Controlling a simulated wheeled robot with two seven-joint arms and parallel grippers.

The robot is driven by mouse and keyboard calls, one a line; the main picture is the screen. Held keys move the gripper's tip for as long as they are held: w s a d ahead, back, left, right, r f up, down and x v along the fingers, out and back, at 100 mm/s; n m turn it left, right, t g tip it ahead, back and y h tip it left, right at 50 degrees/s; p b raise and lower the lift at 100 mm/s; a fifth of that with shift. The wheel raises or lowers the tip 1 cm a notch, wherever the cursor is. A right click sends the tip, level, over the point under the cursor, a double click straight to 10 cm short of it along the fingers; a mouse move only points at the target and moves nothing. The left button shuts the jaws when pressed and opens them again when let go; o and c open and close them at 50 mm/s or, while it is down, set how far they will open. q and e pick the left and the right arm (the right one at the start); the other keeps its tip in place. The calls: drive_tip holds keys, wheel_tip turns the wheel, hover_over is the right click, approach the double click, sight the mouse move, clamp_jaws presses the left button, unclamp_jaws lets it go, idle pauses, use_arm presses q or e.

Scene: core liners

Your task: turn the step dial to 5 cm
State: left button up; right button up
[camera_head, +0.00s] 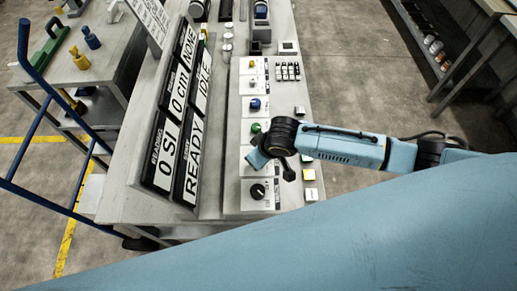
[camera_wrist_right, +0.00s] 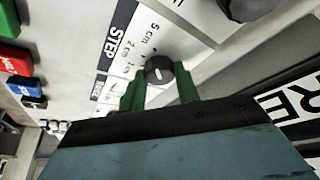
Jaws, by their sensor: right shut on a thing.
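The step dial (camera_wrist_right: 160,69) is a small dark round knob with a pale pointer line, on a white panel beside the printed word STEP. Labels 5 cm and 2 cm show beside it, with another partly hidden. My right gripper (camera_wrist_right: 160,90) is shut on the dial, with one green finger on each side of it. I cannot tell for sure which mark the pointer line meets. In the head view my right gripper (camera_head: 259,158) reaches down to the console from the right and hides the dial. My left gripper is not in view.
A black knob (camera_head: 258,191) sits on the console just nearer than my gripper; green (camera_head: 256,128) and blue (camera_head: 255,104) knobs sit farther along. Tilted display boards (camera_head: 180,140) stand left of the console, reading 0 cm, IDLE and READY. A blue rail (camera_head: 50,85) stands at left.

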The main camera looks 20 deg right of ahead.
idle(0.5)
drive_tip(key=o, duration=1)
drive_tip(key=shift+c, duration=0.2)
drive_tip(key=p+v, duration=0.1)
drive_tip(key=v, duration=1.2)
drive_tip(key=shift+s+r+p, duration=0.15)
drive_tip(key=shift+s+p, duration=0.05)
drive_tip(key=shift+p, duration=0.1)
